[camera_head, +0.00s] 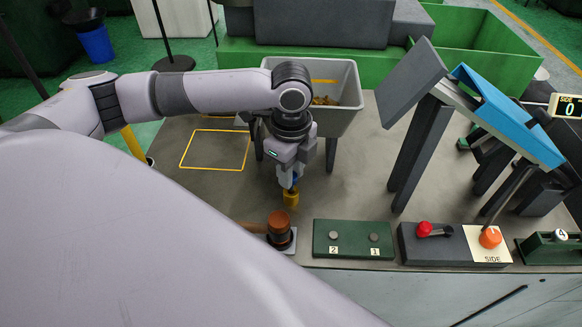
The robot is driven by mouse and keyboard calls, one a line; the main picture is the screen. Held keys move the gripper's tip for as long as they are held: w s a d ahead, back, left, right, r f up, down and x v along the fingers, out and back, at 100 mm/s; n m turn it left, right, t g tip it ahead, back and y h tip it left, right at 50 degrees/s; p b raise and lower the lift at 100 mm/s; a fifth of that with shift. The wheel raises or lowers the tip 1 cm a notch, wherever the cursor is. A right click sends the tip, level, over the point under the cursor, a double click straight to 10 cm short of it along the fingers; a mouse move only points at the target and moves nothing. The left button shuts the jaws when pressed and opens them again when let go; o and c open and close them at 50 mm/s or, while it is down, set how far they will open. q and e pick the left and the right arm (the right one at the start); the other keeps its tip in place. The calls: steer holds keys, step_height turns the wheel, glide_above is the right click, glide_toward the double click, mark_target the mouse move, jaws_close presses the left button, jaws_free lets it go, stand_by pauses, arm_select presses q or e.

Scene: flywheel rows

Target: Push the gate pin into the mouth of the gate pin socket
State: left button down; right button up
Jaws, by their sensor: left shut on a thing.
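My left gripper (291,178) points down over the table and is shut on a small yellow and blue piece (291,198), which looks like the gate pin. The piece hangs below the fingertips, its yellow end downward, behind a brown knob-like cylinder (279,224) on a dark round base. I cannot tell whether the piece touches the table. I cannot make out the mouth of the gate pin socket for certain. My right gripper is not in view.
A dark green block (353,252) marked 2 and 1, and a panel with a red knob (424,229) and an orange knob (490,238), line the front edge. A grey bin (347,85) stands behind the gripper. A blue-topped ramp (507,115) rises at right. A yellow-outlined area (182,166) is empty.

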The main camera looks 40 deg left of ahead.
arm_select(q)
steer(key=shift+f, duration=1.6)
steer(key=shift+r, duration=0.1)
steer(key=shift+r, duration=1.6)
steer(key=shift+f, duration=1.65)
steer(key=c, duration=0.8)
jaws_free()
steer(key=shift+r, duration=3.6)
